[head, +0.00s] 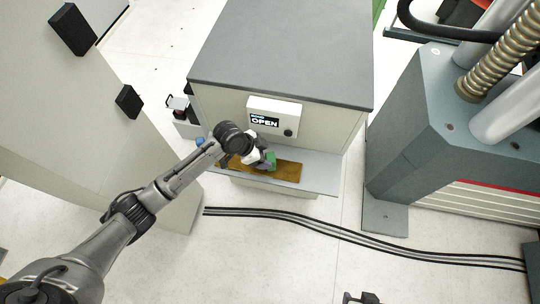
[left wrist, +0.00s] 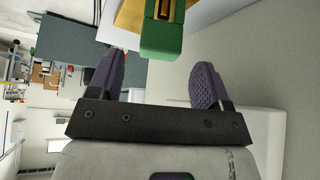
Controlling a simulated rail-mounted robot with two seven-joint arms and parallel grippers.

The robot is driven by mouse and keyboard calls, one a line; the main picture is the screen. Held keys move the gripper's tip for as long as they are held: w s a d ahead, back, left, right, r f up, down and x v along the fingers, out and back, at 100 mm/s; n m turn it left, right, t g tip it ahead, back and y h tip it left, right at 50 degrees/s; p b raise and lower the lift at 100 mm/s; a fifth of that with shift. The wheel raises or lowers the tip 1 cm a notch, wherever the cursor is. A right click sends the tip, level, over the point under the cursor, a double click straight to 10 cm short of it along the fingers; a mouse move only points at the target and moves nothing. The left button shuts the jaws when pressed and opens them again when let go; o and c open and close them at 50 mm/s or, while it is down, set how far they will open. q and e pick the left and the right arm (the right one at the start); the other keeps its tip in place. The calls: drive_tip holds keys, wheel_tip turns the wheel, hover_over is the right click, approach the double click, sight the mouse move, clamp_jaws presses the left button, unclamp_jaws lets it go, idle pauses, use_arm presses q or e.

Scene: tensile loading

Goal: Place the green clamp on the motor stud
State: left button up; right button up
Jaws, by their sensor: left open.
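The green clamp (head: 271,159) rests on a brown mat (head: 287,172) on the shelf in front of the grey-topped cabinet. In the left wrist view the green clamp (left wrist: 162,40) has a yellow and dark part at its top. My left gripper (head: 262,160) is at the clamp, over the mat. In the left wrist view my left gripper (left wrist: 158,62) is open, with the clamp's near end around the gap between its fingertips and clear space on both sides. I cannot make out the motor stud in either view.
The cabinet (head: 285,55) carries a small box reading OPEN (head: 270,118). A large grey machine (head: 420,120) stands at the right. A pale cabinet (head: 60,100) stands at the left.

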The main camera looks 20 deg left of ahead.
use_arm(q)
drive_tip(key=shift+p+v, duration=0.4)
drive_tip(key=shift+v, duration=2.55)
drive_tip(key=s+d+f+n+y, duration=0.1)
drive_tip(key=s+d+f+n, duration=0.1)
drive_tip(key=s, duration=0.5)
drive_tip(key=s+d+f+n+y, duration=0.1)
drive_tip(key=s+d+f+n, duration=0.1)
drive_tip(key=s, duration=0.6)
drive_tip(key=s+a+r+n+y, duration=0.1)
drive_tip(key=s+a+n, duration=0.1)
drive_tip(key=s, duration=0.4)
drive_tip(key=s+a+r+n+y, duration=0.1)
drive_tip(key=s+a+n+y, duration=0.1)
drive_tip(key=s, duration=0.5)
drive_tip(key=shift+s+a+n, duration=0.3)
drive_tip(key=shift+a+n, duration=0.4)
drive_tip(key=shift+n, duration=0.1)
